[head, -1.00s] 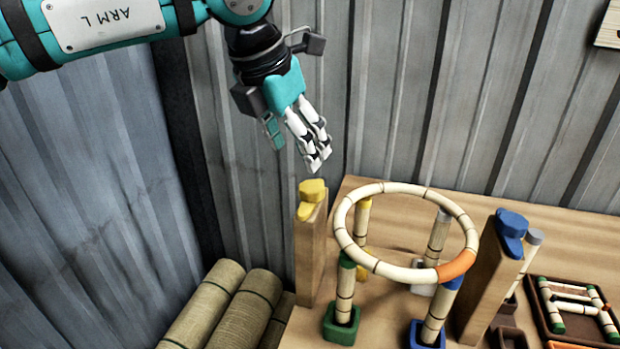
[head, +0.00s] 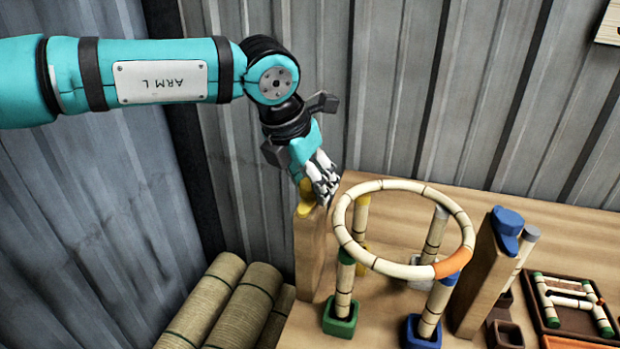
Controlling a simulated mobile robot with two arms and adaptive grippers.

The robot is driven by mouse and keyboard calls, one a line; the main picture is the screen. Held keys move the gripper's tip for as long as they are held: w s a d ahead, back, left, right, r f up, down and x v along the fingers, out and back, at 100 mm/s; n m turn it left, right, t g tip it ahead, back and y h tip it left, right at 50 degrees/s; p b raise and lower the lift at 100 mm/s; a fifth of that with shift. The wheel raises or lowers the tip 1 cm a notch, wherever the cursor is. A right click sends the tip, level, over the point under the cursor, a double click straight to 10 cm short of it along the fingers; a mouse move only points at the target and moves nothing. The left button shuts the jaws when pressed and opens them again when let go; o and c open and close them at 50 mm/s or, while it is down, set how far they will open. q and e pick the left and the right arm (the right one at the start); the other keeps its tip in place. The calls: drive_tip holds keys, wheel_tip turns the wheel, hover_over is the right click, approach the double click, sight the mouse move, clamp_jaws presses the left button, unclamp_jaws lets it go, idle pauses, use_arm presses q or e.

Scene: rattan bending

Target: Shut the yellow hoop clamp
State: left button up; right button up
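The yellow hoop clamp (head: 306,190) sits on top of a wooden post at the left of the table, largely hidden behind my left fingers. The rattan hoop (head: 352,247), a pale ring with an orange section, rests on several short rattan legs to the right of that post. I see no yellow part lying over the hoop's rim. My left gripper (head: 326,188) is at the yellow clamp, its fingers pointing down in front of it. I cannot tell whether they touch it or how far they are closed. My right gripper is out of view.
A blue clamp (head: 508,222) tops another wooden post right of the hoop. A brown tray (head: 575,322) with rattan pieces lies at far right. Rattan rolls (head: 240,305) stand left of the table. A corrugated metal wall closes the back.

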use_arm(q)
drive_tip(key=c, duration=0.8)
